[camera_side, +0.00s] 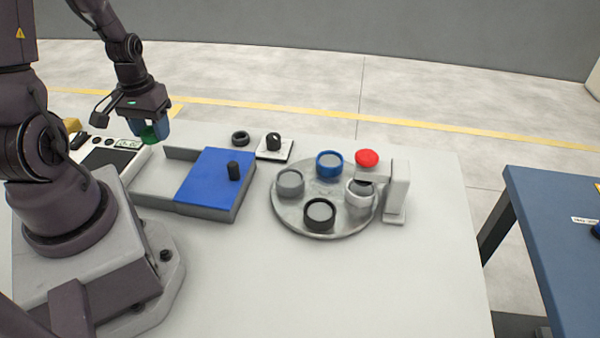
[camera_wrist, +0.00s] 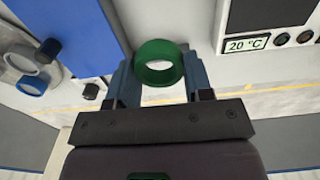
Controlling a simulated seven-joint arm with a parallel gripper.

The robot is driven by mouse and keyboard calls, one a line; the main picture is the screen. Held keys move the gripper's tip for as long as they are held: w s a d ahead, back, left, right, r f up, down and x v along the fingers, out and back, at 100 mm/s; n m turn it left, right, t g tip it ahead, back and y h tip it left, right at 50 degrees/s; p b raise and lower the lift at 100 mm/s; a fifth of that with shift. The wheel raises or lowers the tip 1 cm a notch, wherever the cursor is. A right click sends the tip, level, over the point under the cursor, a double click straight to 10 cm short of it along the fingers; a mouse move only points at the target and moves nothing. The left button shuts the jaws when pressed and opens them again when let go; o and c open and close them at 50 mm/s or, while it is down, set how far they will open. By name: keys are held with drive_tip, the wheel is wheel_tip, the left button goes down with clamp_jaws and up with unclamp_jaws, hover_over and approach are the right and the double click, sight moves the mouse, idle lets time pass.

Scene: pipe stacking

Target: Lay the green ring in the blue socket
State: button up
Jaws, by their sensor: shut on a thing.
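The green ring (camera_wrist: 160,63) is held between the two blue fingers of my gripper (camera_wrist: 158,80) in the wrist view. In the side view my gripper (camera_side: 150,128) is at the upper left, above the white table, with the green ring (camera_side: 149,134) partly hidden between its fingers. The blue socket (camera_side: 329,163) sits at the back of a round grey turntable (camera_side: 325,222), well to the right of my gripper. It also shows at the left edge of the wrist view (camera_wrist: 31,86).
The turntable also bears a grey, a black and a white socket. A red-topped white fixture (camera_side: 397,190) overhangs its right side. A tray with a blue lid (camera_side: 213,180) and black knob lies between my gripper and the turntable. A black ring (camera_side: 240,138) lies behind it. The front table is clear.

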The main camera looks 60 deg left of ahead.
drive_tip(key=w+d+r+m, duration=0.2)
drive_tip(key=w+d, duration=0.2)
drive_tip(key=w, duration=0.3)
drive_tip(key=w+d+r+m, duration=0.3)
drive_tip(key=w+d, duration=0.2)
drive_tip(key=w, duration=0.3)
drive_tip(key=w+d+r+m, duration=0.2)
drive_tip(key=w+d+m, duration=0.2)
drive_tip(key=d, duration=0.7)
hover_over(331, 160)
drive_tip(key=f, duration=1)
drive_tip(key=shift+s+f, duration=0.15)
drive_tip(key=shift+s, duration=0.15)
drive_tip(key=shift+w+f, duration=0.15)
drive_tip(key=shift+f, duration=0.05)
drive_tip(key=shift+w+f, duration=0.15)
drive_tip(key=shift+f, duration=1.45)
drive_tip(key=shift+f, duration=0.15)
drive_tip(key=shift+f, duration=0.35)
